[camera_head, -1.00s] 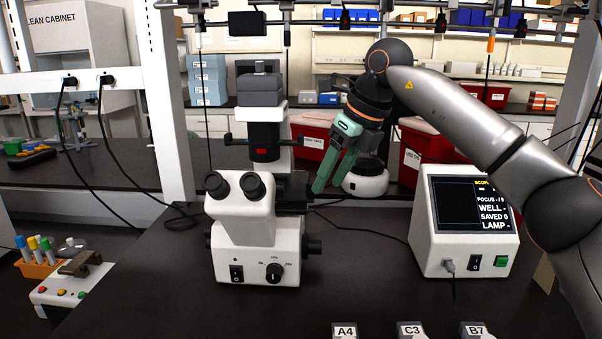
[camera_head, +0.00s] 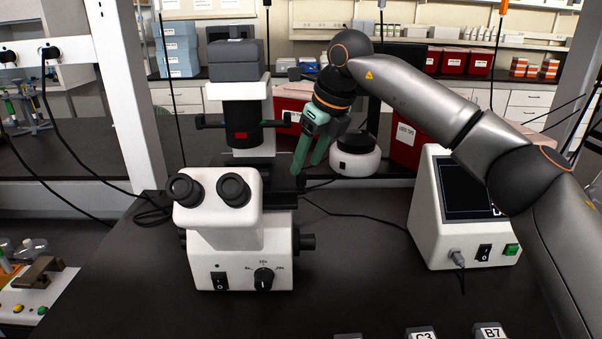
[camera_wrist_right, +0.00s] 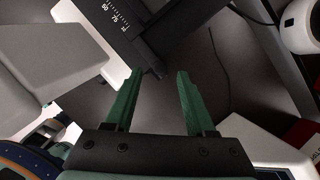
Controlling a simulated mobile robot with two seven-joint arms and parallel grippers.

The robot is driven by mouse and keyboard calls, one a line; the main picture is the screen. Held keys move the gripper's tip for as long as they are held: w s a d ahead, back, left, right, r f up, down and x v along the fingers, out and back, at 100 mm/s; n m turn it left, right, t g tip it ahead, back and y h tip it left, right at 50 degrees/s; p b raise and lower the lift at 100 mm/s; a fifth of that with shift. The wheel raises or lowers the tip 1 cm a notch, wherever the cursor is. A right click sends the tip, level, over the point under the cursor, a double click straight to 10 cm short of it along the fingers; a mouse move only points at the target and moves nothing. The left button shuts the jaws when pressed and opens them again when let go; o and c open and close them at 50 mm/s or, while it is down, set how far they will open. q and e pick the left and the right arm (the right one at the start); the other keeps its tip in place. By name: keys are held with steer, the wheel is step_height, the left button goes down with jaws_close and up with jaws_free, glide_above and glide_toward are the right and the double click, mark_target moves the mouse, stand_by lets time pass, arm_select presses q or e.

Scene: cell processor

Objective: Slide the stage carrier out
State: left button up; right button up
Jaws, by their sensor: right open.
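The white microscope (camera_head: 225,240) stands on the dark bench, its eyepieces facing me. Its black stage (camera_head: 281,196) sticks out to the right behind the eyepieces, mostly hidden by the head. In the right wrist view, a black stage part with a white number scale (camera_wrist_right: 118,18) lies at the top; I cannot tell the carrier's edges from the stage. My right gripper (camera_head: 307,166) has green fingers pointing down beside the stage's right end. In the right wrist view the gripper (camera_wrist_right: 160,76) is open and empty, its left fingertip close to the black part's corner. My left gripper is out of view.
A white control box (camera_head: 455,253) stands to the right, partly behind my right arm. A round white device (camera_head: 355,163) is behind the gripper. Cables cross the bench. Labelled blocks (camera_head: 490,332) sit at the front edge. Bench between microscope and box is mostly clear.

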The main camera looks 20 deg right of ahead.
mark_target(302, 172)
steer(key=shift+x, duration=2.35)
jaws_close()
steer(key=shift+r, duration=0.1)
